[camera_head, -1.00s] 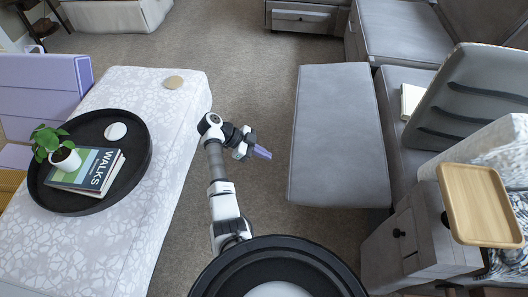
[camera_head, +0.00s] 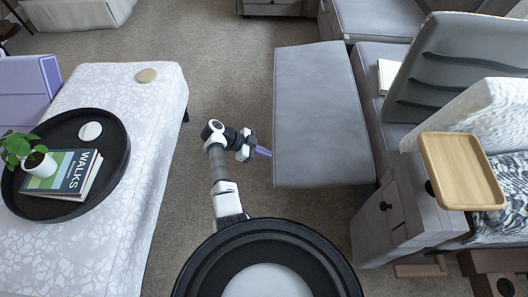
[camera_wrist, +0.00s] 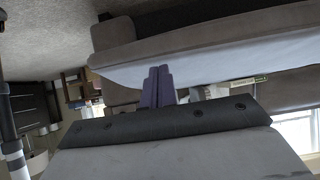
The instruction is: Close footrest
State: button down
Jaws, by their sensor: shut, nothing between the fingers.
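The footrest (camera_head: 318,115) is a long grey padded panel. It is extended out to the left from the grey sofa seat (camera_head: 372,55). My gripper (camera_head: 264,152) is beside the footrest's left edge, towards its near end. Its purple fingertips are at or very close to that edge; I cannot tell if they touch. The fingers are shut together and empty, and they also show in the middle of the wrist view (camera_wrist: 158,87). Large grey upholstered surfaces lie above and below them there.
A white patterned ottoman (camera_head: 120,215) on the left bears a black tray (camera_head: 118,165) with a plant and books. A wooden tray (camera_head: 460,170) sits over the sofa's near arm on the right.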

jog(key=d+f+b, duration=0.4)
jog(key=f+b, duration=0.1)
jog(key=f, duration=0.3)
jog(key=d+f+h+b, duration=0.1)
jog(key=d+f+b, duration=0.3)
jog(key=f, duration=0.5)
jog(key=d+f+b, duration=0.4)
jog(key=f+b, duration=0.2)
jog(key=f, duration=0.2)
jog(key=shift+d+f, duration=0.15)
jog(key=shift+d, duration=0.25)
jog(key=p+v, duration=0.3)
jog(key=v, duration=1.1)
jog(key=shift+f, duration=0.3)
